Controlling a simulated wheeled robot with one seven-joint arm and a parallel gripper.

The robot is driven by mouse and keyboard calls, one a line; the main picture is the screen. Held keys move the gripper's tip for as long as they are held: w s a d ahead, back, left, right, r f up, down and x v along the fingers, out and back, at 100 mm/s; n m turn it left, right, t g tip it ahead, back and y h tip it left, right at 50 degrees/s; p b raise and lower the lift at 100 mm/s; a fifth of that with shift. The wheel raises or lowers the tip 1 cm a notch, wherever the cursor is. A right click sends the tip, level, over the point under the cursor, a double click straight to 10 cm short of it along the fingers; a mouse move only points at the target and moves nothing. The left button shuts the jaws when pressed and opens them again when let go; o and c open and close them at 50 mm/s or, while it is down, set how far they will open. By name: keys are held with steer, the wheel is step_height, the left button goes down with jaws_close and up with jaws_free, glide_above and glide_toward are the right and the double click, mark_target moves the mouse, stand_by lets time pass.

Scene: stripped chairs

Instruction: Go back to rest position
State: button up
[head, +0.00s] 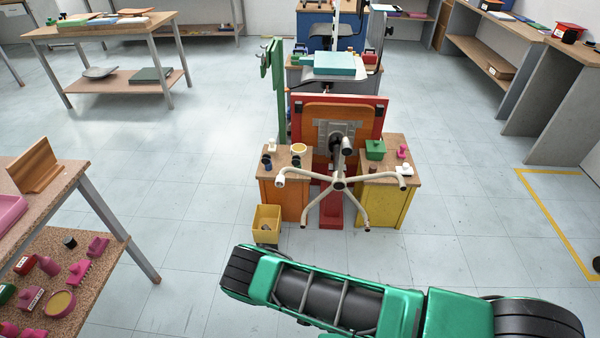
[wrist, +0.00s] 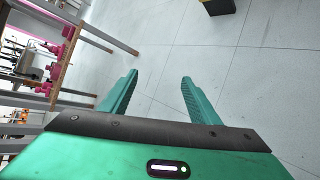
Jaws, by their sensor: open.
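My gripper (wrist: 158,95) shows in the wrist view with its two green fingers apart and nothing between them. Beyond the fingers is bare floor. In the head view my green and black arm lies across the bottom right, and the gripper itself cannot be made out there. An upturned chair base (head: 338,184) with pale legs stands in front of an orange and red panel (head: 374,112), well ahead of my arm.
An orange cabinet (head: 286,202) and a yellow cabinet (head: 382,203) flank the chair base. A yellow bin (head: 267,221) stands on the floor before them. A shelf table (head: 117,250) with pink items is at left. Open floor (head: 470,220) lies at right.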

steer(key=w+d+r+m+h, duration=0.2)
steer(key=w+r+m, duration=0.3)
steer(key=w+r, duration=0.4)
steer(key=w+d+r+m+h, duration=0.25)
steer(key=w+r+m, duration=0.25)
steer(key=w+r, duration=0.35)
steer(key=w+d+r+m+h, duration=0.2)
steer(key=d+r+m, duration=0.3)
steer(key=d+r, duration=0.4)
steer(key=w+d+r+m+h, duration=0.25)
steer(key=d+r+m, duration=0.25)
steer(key=d+r, duration=0.3)
steer(key=s+d+r+m+g+h, duration=0.1)
steer(key=s+d+r+m+g, duration=0.1)
steer(key=s+d+r+m, duration=0.5)
steer(key=s+d+r+m+g, duration=0.1)
steer(key=s+d+r+m, duration=0.3)
steer(key=d+r, duration=0.65)
steer(key=s+d+r+m+g, duration=0.1)
steer(key=s+d+r+m, duration=0.1)
steer(key=s, duration=0.7)
steer(key=s+d+r+m+g, duration=0.1)
steer(key=s+d+r+m, duration=0.2)
steer(key=s, duration=0.6)
steer(key=s+d+r+m+g, duration=0.1)
steer(key=s+r+m, duration=0.3)
steer(key=s, duration=0.5)
steer(key=shift+d+r+m+g+y, duration=0.2)
steer(key=shift+d+m+g+y, duration=0.1)
steer(key=shift+d+m, duration=0.6)
